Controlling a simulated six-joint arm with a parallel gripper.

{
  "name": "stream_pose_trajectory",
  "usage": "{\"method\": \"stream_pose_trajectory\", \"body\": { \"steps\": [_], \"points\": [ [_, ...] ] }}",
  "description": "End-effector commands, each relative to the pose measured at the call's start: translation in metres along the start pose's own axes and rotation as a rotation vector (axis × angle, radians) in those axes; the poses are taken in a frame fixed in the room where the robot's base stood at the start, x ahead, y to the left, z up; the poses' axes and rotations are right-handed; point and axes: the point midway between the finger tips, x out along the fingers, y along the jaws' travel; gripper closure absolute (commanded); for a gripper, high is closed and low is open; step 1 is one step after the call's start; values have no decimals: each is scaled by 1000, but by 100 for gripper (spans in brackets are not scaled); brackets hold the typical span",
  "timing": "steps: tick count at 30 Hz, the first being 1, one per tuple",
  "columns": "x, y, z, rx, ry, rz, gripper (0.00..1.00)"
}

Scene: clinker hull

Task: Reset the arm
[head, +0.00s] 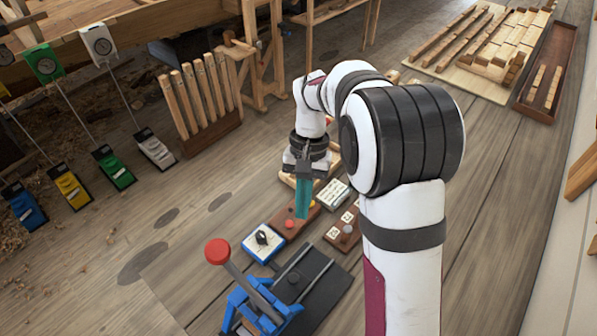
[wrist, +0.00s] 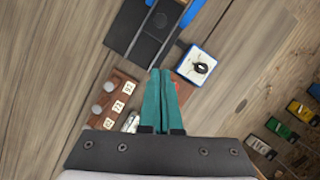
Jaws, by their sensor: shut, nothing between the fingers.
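My gripper (head: 302,214) hangs from my white arm with its teal fingers pointing down, above the deck in the middle of the head view. In the wrist view its fingers (wrist: 160,75) are together with nothing between them. The fingers are over the group of small panels and appear apart from them. Part of the panels behind the fingers is hidden.
Below are a blue lever device with a red knob (head: 217,251), a white dial box (head: 263,242) and a brown tagged board (head: 345,232). A slatted wooden rack (head: 205,95) stands behind. Coloured boxes (head: 72,187) lie left. Bare planks (head: 150,235) are at lower left.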

Motion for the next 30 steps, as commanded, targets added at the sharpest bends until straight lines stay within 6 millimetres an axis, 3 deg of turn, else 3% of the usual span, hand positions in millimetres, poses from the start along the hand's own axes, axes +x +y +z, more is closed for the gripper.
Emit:
{"method": "stream_pose_trajectory", "body": {
  "steps": [2,5,9,12,15,19,30],
  "points": [
    [-2,1,2,1,3,-2,100],
    [-20,13,29,17,31,-23,100],
    [-40,51,113,69,112,-80,100],
    [-30,75,167,106,167,-119,100],
    [-11,89,202,133,203,-146,100],
    [4,97,220,148,225,-161,100],
    [6,98,221,149,225,-162,100]
  ]
}}
